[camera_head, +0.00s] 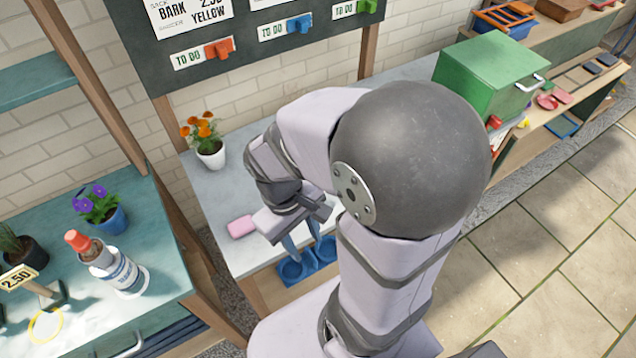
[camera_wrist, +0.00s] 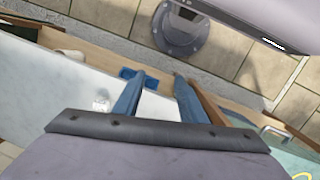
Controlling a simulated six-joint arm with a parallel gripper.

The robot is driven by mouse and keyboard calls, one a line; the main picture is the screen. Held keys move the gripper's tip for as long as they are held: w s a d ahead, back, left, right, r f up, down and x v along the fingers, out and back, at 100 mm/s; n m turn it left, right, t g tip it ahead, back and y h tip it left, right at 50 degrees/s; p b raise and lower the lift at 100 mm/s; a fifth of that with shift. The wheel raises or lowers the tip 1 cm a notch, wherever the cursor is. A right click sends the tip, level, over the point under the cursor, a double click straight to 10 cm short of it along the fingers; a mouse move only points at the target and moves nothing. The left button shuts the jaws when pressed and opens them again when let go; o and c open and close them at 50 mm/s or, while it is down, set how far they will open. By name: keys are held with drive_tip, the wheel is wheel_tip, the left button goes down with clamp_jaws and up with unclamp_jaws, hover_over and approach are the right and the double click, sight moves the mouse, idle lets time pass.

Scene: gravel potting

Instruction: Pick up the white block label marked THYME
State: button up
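My gripper (camera_head: 303,243) has two blue fingers pointing down, spread apart with nothing between them, over the front of the pale worktop (camera_head: 232,256). The fingers also show apart in the wrist view (camera_wrist: 160,80). No lettering THYME can be read in either view.
A blue tray (camera_head: 323,250) lies by the fingers at the worktop's front edge. A pink block (camera_head: 240,226) lies to their left. An orange-flowered pot (camera_head: 211,154) stands behind. A green box (camera_head: 487,78) stands right. A teal bench (camera_head: 75,318) stands left.

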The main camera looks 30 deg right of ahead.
drive_tip(key=w+d+f+n+g+h+b, duration=0.25)
drive_tip(key=d+f+n+h+b, duration=0.25)
drive_tip(key=d+n+h+b, duration=0.4)
drive_tip(key=w+a+f+n+t+h+b, duration=0.1)
drive_tip(key=w+a+n+t+h+b, duration=0.3)
drive_tip(key=w+n+t+h+b, duration=0.6)
drive_tip(key=w+f+g+y, duration=0.1)
drive_tip(key=f, duration=0.2)
drive_tip(key=f+m+y+b, duration=0.1)
drive_tip(key=f, duration=0.1)
drive_tip(key=w+f+g+b, duration=0.1)
drive_tip(key=f, duration=0.2)
drive_tip(key=shift+w+d+f+g+y, duration=0.3)
drive_tip(key=shift+d+g+y, duration=0.05)
drive_tip(key=shift+d+y, duration=0.05)
drive_tip(key=shift+w+d+r, duration=0.15)
drive_tip(key=shift+d+r, duration=0.05)
drive_tip(key=shift+d, duration=0.4)
drive_tip(key=shift+w+d+p, duration=0.2)
drive_tip(key=shift+d, duration=0.8)
drive_tip(key=shift+w+d+p, duration=0.15)
drive_tip(key=shift+d+p, duration=0.05)
drive_tip(key=shift+d, duration=0.8)
drive_tip(key=shift+w+d+p, duration=0.2)
drive_tip(key=shift+d, duration=0.8)
clamp_jaws()
